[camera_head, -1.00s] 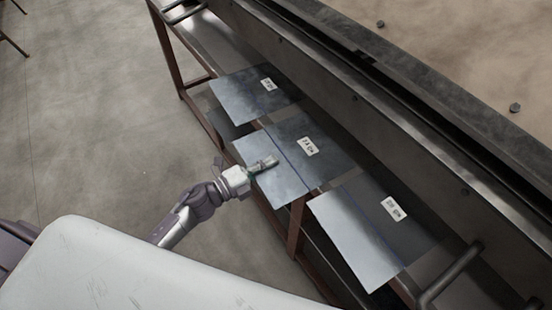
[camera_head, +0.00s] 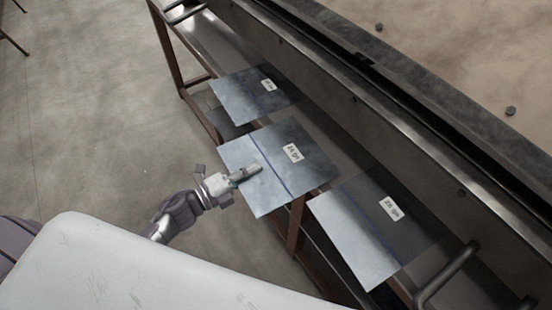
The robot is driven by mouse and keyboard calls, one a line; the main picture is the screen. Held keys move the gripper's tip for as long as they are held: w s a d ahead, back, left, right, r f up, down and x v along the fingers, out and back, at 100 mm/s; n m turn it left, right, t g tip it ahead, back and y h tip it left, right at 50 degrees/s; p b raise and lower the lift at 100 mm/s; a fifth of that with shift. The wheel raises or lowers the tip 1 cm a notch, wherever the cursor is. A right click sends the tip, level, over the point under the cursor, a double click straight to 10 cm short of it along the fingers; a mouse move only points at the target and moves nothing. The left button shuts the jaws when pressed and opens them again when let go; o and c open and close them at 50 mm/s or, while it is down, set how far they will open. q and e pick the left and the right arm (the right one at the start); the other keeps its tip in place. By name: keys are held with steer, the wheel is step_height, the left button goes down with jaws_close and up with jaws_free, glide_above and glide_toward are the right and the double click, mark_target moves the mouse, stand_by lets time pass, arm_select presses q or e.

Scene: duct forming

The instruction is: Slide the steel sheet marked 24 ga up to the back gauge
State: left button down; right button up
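Three steel sheets lie in a row along the machine bed. The middle sheet (camera_head: 309,165) has a blue line across it and a white label whose small print I cannot read with certainty. My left gripper (camera_head: 254,172) is at the near left edge of this middle sheet, with a finger lying over its top face. It appears shut on the sheet; any finger underneath is hidden. The sheet overhangs the bed on the near side. My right gripper is out of view. The back gauge cannot be made out clearly.
Another labelled sheet (camera_head: 247,95) lies further up, and a third sheet with a blue line (camera_head: 357,240) lies at the lower right. The long machine beam (camera_head: 392,119) runs behind them. A bar handle (camera_head: 452,273) stands at the lower right.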

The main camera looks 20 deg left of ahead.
arm_select(q)
steer(key=v, duration=1.5)
steer(key=shift+w, duration=0.1)
